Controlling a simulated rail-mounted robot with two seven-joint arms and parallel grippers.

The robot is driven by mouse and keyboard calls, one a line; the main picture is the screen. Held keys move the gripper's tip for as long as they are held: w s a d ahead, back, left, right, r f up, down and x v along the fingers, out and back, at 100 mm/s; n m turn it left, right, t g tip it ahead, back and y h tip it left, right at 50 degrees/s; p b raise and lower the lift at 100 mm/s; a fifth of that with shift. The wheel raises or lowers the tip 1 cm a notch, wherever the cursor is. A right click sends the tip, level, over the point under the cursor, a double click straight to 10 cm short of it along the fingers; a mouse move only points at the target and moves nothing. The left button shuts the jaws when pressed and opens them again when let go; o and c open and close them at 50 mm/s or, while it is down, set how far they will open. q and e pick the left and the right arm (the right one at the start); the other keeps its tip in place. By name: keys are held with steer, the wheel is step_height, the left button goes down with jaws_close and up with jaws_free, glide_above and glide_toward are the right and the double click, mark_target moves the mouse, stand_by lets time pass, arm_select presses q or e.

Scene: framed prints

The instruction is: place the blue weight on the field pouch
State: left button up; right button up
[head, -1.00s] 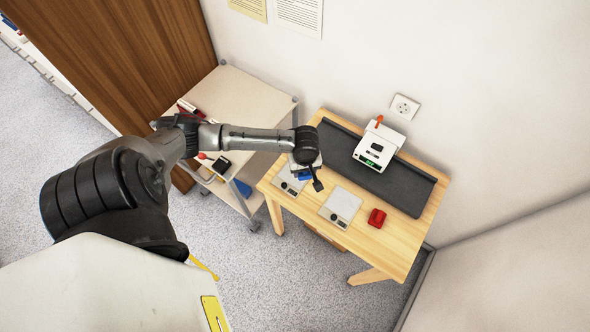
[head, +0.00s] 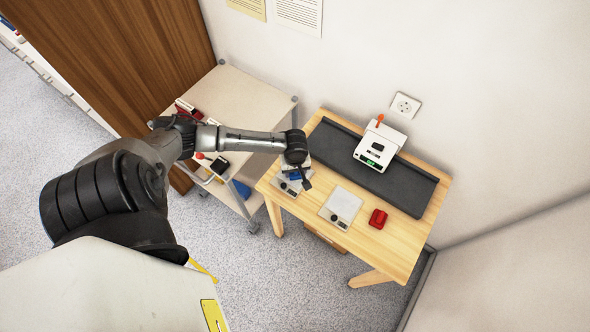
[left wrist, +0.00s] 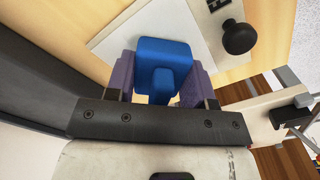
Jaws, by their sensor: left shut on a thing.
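My left gripper (head: 304,180) is over the left end of the wooden table, above the left grey-white plate device (head: 287,187). In the left wrist view its purple fingers (left wrist: 160,80) are shut on the blue weight (left wrist: 164,53), a rounded square block with a narrower stem. The plate with a black knob (left wrist: 238,37) shows behind and below the weight; whether they touch I cannot tell. In the head view the arm mostly hides the weight. I cannot identify the field pouch for certain in either view. My right gripper is not in view.
A second plate device (head: 342,205) and a red object (head: 378,218) stand to the right on the table (head: 395,245). A white device (head: 379,146) stands on a dark mat (head: 412,187) at the back. A trolley (head: 250,95) with small red and black items stands left.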

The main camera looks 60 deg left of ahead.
arm_select(q)
steer(key=shift+a, duration=0.1)
steer(key=o, duration=1.2)
steer(key=shift+f, duration=0.1)
step_height(320, 180, up, 12)
steer(key=shift+f+p, duration=0.1)
steer(key=shift+p, duration=1.15)
steer(key=s+d+f+m+t+h, duration=0.1)
steer(key=s+d+m, duration=0.2)
steer(key=d+m, duration=0.35)
steer(key=s+d+f+m+t, duration=0.1)
steer(key=s+d+m, duration=0.25)
steer(key=d, duration=0.55)
steer(key=shift+s+d+r+m+t+y, duration=0.15)
steer(key=shift+s+d+r+m+t, duration=0.1)
steer(key=shift+s+d+r+m, duration=0.8)
steer(key=shift+s+d+r+m+t+y, duration=0.1)
steer(key=shift+s+d+r+m+t, duration=0.2)
steer(key=shift+s+d+r+m, duration=0.7)
steer(key=shift+s+d+r+m+t+y, duration=0.2)
steer(key=shift+s+d+r+m, duration=0.5)
steer(key=shift+s+m, duration=0.95)
steer(key=shift+s+a+r+n, duration=0.2)
steer(key=shift+s+a+n, duration=0.05)
steer(key=shift+n, duration=0.05)
